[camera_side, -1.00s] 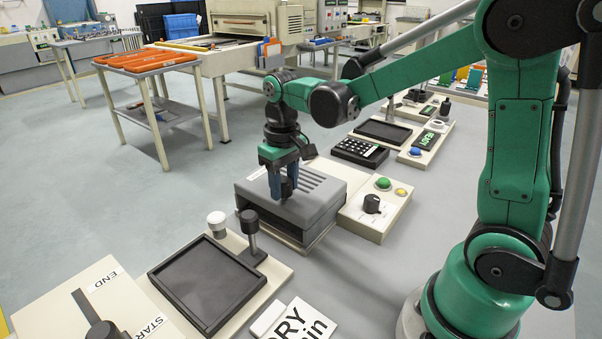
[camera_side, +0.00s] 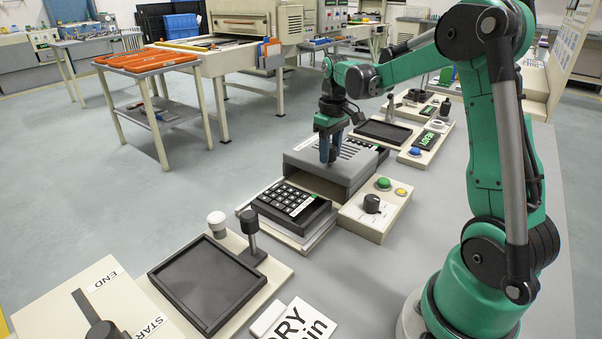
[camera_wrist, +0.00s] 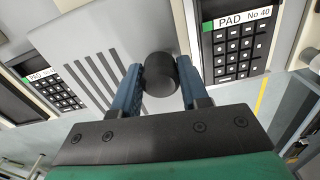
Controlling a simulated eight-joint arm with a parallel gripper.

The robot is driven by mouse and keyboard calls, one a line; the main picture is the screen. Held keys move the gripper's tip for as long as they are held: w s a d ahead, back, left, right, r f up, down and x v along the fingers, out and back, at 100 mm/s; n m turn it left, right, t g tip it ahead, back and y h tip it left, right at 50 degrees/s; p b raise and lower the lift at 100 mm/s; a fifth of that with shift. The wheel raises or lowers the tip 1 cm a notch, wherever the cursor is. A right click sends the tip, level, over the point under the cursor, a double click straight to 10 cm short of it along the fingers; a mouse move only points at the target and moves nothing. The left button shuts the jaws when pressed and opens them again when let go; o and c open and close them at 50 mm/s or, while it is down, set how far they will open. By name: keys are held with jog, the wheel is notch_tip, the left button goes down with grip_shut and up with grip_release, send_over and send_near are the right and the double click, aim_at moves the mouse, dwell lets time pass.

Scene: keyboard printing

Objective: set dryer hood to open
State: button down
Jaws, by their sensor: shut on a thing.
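The dryer hood (camera_side: 315,160), a grey box with slots in its top, sits slid back along its base in the side view. It also fills the left middle of the wrist view (camera_wrist: 75,75). A black keypad (camera_side: 291,202) lies uncovered on the pale base in front of the hood. My gripper (camera_side: 328,155) is at the hood's top, blue fingers down. In the wrist view the fingers are shut on the round black knob (camera_wrist: 159,75) of the hood. The knob is mostly hidden behind the fingers in the side view.
A control box (camera_side: 374,212) with a dark knob and green and yellow buttons stands right of the hood. A black tray (camera_side: 208,284) with two posts is in front. Another keypad behind is partly covered by the hood.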

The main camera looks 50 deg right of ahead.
jog(key=shift+d, duration=0.4)
jog(key=shift+c, duration=2.2)
grip_release()
jog(key=shift+a, duration=0.1)
jog(key=shift+r, duration=2.85)
jog(key=s+a+t, duration=0.3)
jog(key=a, duration=0.6)
jog(key=s+a+f+n+t, duration=0.1)
jog(key=s+a+t, duration=0.2)
jog(key=a, duration=0.7)
jog(key=shift+a+f+t, duration=0.15)
jog(key=shift+f+t, duration=0.1)
jog(key=shift+t, duration=0.35)
